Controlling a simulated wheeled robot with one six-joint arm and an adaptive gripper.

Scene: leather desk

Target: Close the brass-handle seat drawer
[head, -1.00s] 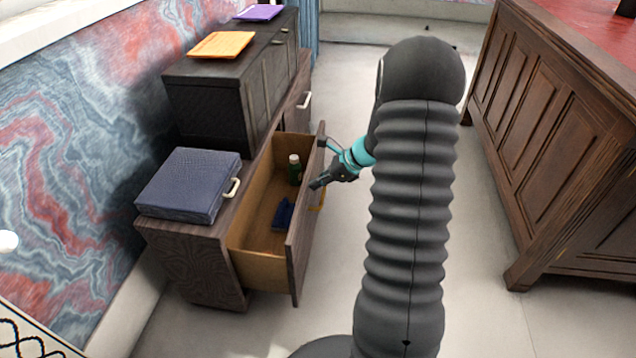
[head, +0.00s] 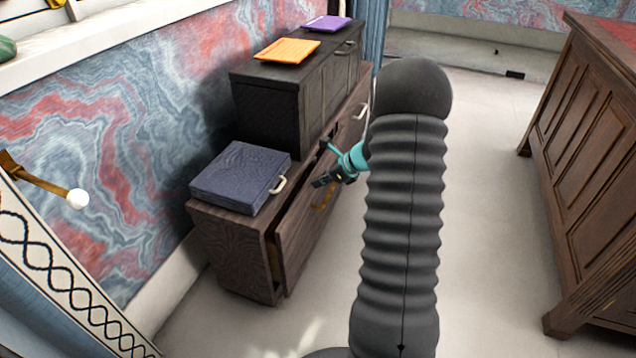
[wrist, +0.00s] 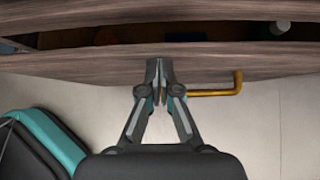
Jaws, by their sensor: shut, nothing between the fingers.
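The seat drawer (head: 296,243) with the brass handle (head: 322,198) is in the lower cabinet in the head view, open by a narrow gap. In the wrist view, the drawer front's top edge (wrist: 90,60) crosses the picture, with the dark gap above it. The brass handle (wrist: 222,90) is just right of my fingers there. My gripper (head: 318,180) is shut and empty, its tips at the drawer front (wrist: 158,66). Whether they touch it is hard to tell. Part of the drawer's contents shows as a pale round top (wrist: 281,27) in the gap.
A blue case (head: 238,172) lies on the cabinet (head: 232,245). A dark upper cabinet (head: 268,118) bears an orange folder (head: 287,50) and a purple folder (head: 327,23). A wooden desk (head: 590,170) stands at right. Bare floor (head: 490,240) lies between.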

